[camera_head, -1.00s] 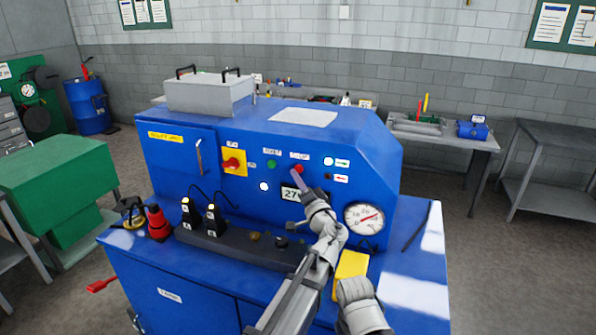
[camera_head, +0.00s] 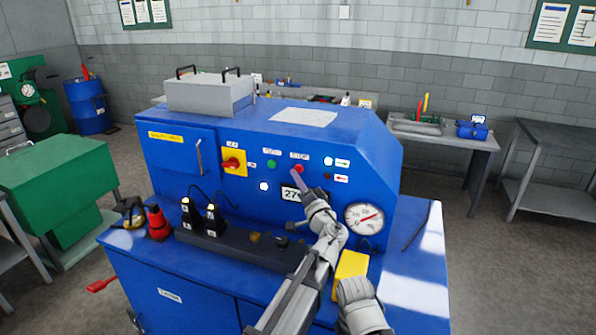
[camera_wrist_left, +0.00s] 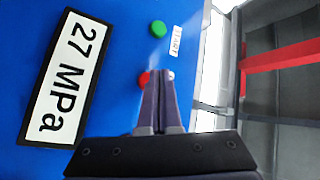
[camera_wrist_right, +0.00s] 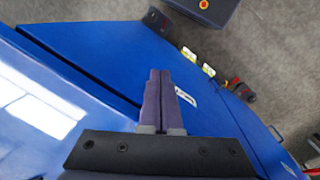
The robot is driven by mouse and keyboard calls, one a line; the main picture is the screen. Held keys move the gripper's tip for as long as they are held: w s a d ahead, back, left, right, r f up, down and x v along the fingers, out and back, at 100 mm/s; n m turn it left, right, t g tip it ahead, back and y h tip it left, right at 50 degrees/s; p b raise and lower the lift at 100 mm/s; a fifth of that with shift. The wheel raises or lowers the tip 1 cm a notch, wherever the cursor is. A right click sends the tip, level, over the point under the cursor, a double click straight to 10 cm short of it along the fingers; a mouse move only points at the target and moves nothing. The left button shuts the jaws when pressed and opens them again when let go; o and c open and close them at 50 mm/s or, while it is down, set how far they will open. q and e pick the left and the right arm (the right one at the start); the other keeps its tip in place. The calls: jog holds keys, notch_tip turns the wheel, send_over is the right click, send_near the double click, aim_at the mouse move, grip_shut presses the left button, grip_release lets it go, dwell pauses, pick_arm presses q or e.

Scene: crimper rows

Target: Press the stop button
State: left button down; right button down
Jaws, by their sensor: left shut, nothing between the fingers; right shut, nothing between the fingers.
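The red stop button (camera_head: 299,168) is on the blue machine's front panel (camera_head: 225,192), to the right of a green button (camera_head: 272,164). My left gripper (camera_head: 294,173) is shut and empty, its fingertips at the red button's lower left. In the left wrist view, the red button (camera_wrist_left: 143,78) shows beside the closed fingertips (camera_wrist_left: 160,72), partly hidden by them. I cannot tell whether they touch it. My right gripper (camera_wrist_right: 160,73) is shut and empty over the machine's blue front edge.
A 27 MPa display (camera_wrist_left: 68,77) and a round gauge (camera_head: 364,218) sit near the left arm. A yellow pad (camera_head: 350,268) and black tools (camera_head: 208,219) are on the ledge.

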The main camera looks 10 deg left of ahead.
pick_arm(q)
jog(key=shift+w, duration=0.1)
jog(key=shift+w, duration=0.3)
jog(key=shift+w+d, duration=0.15)
jog(key=shift+w, duration=0.35)
dwell(0.8)
dwell(0.4)
jog(key=shift+s, duration=0.9)
jog(key=s, duration=0.2)
jog(key=s+a, duration=0.1)
jog(key=s, duration=0.2)
jog(key=shift+a, duration=0.1)
jog(key=shift+f, duration=0.15)
dwell(0.4)
